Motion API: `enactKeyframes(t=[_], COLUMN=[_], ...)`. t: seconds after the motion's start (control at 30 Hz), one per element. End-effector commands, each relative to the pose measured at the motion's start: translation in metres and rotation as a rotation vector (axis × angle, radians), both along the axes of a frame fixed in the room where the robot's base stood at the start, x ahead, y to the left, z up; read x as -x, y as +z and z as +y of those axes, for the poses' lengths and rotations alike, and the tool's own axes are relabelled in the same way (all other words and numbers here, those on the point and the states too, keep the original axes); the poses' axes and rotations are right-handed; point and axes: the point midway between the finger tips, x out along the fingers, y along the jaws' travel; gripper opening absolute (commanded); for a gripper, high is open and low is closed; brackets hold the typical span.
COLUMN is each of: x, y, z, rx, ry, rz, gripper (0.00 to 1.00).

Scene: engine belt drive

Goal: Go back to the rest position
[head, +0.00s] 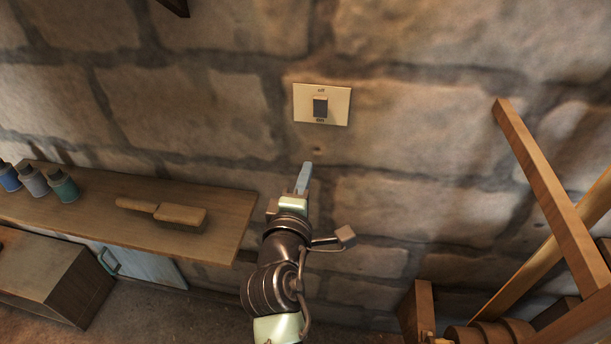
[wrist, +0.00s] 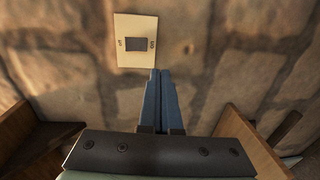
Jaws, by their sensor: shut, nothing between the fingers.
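My gripper (head: 304,178) is shut and empty, reaching up in front of the stone wall in the head view. Its blue-grey fingers (wrist: 160,100) lie together in the wrist view. A cream switch plate (head: 338,104) with a dark rocker (head: 320,107) is on the wall above the fingertips. The plate also shows in the wrist view (wrist: 124,55), up and left of the fingertips. In the head view a gap shows between the fingertips and the plate.
At left, a wooden shelf (head: 225,214) holds a wooden brush (head: 180,213) and several small bottles (head: 64,187). A wooden cabinet (head: 60,278) stands below it. At right, a wooden frame (head: 545,185) stands above round wooden parts (head: 490,333). The wall around the plate is clear.

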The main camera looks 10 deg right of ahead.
Motion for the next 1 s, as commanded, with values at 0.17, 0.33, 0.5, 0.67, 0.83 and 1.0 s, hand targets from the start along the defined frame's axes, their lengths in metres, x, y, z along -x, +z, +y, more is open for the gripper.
enactKeyframes(t=[0.17, 0.33, 0.5, 0.67, 0.83, 1.0], x=[0.0, 0.0, -0.002, -0.002, 0.025, 0.083], y=[0.0, 0.0, 0.016, 0.096, 0.221, 0.331], z=[0.0, 0.0, 0.003, 0.018, 0.046, 0.075], rx=[0.0, 0.0, -0.034, -0.245, -0.607, -0.966], ry=[0.0, 0.0, 0.007, 0.065, 0.229, 0.474], rz=[0.0, 0.0, -0.04, -0.254, -0.571, -0.825], gripper=[0.0, 0.0, 0.0, 0.0, 0.0, 0.0])
